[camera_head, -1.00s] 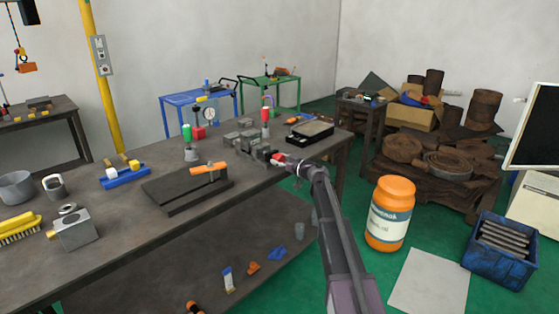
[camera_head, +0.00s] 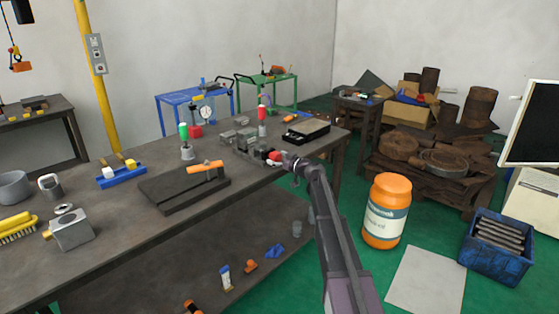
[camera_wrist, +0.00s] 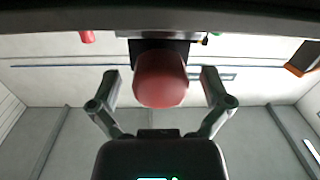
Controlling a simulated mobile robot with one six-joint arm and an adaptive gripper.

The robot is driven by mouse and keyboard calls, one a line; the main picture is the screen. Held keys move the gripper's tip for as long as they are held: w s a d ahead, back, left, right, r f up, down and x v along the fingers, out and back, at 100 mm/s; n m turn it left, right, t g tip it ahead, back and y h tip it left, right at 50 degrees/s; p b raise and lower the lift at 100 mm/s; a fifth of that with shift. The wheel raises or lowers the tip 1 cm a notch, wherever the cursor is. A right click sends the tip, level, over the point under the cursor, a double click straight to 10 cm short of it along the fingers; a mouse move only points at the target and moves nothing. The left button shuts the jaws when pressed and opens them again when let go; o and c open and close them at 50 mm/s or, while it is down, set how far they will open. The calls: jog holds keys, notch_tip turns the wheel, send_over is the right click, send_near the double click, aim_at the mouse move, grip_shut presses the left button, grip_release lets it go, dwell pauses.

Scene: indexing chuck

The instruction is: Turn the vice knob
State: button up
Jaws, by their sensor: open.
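The vice (camera_head: 246,143) is a grey metal block on the workbench, near the bench's front edge. Its red knob (camera_head: 275,156) faces my arm. My gripper (camera_head: 288,161) is right at the knob in the head view. In the wrist view the red knob (camera_wrist: 161,78) is large and central, and my gripper (camera_wrist: 160,84) is open with one finger on each side of it. Gaps show between the fingers and the knob. The knob's back side is hidden.
The workbench (camera_head: 110,232) holds a dark plate with an orange-handled tool (camera_head: 205,167) left of the vice. A red-topped stand (camera_head: 262,122) and a black tray (camera_head: 306,131) are behind. An orange drum (camera_head: 386,210) stands on the floor at right.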

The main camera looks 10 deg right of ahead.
jog(key=shift+m, duration=0.4)
